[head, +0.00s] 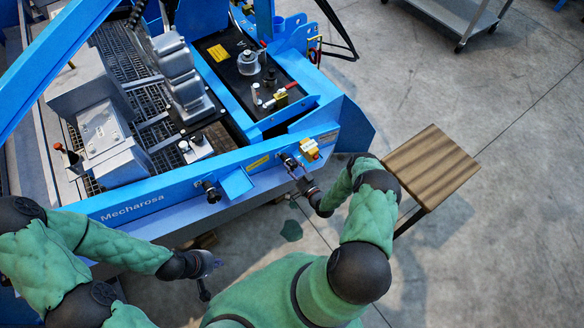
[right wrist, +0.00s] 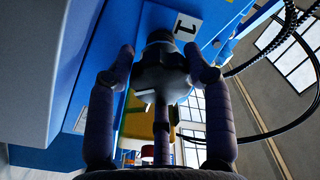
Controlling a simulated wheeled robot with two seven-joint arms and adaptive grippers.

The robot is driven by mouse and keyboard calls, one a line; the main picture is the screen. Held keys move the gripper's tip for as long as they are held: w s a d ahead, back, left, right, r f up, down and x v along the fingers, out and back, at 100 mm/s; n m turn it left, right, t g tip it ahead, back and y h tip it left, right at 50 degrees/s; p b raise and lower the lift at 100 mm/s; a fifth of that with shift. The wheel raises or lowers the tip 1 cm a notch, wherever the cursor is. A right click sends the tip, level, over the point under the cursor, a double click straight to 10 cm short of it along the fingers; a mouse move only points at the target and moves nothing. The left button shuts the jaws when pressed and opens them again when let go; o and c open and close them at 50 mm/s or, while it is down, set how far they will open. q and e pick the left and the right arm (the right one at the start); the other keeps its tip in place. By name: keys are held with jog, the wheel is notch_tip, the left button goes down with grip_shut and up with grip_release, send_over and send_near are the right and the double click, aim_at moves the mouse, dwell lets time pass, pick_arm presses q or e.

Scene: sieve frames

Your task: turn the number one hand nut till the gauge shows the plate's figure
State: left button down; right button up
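The number one hand nut (right wrist: 160,68) is a black lobed knob in the right wrist view, beside a white plate marked 1 (right wrist: 187,23) on the blue machine. In the head view the nut (head: 289,161) sits on the machine's front face. My right gripper (right wrist: 160,62) has its fingers apart, one on each side of the nut; a firm grip is not visible. It also shows in the head view (head: 297,172). My left gripper (head: 208,276) hangs low in front of the machine, away from the nut; its fingers are too unclear to judge. I cannot make out a gauge reading or the plate's figure.
A second black knob (head: 211,191) sits further left on the blue front beam (head: 150,199). A yellow and red fitting (head: 310,149) is close right of the nut. A wooden-topped stool (head: 431,167) stands at the right.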

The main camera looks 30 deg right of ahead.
jog(key=shift+a, duration=0.1)
jog(key=shift+c, duration=1)
jog(key=m, duration=0.4)
jog(key=shift+a+f, duration=0.1)
jog(key=shift+a+m, duration=0.1)
jog(key=shift+m, duration=2.2)
jog(key=o, duration=1.2)
jog(key=shift+c, duration=0.2)
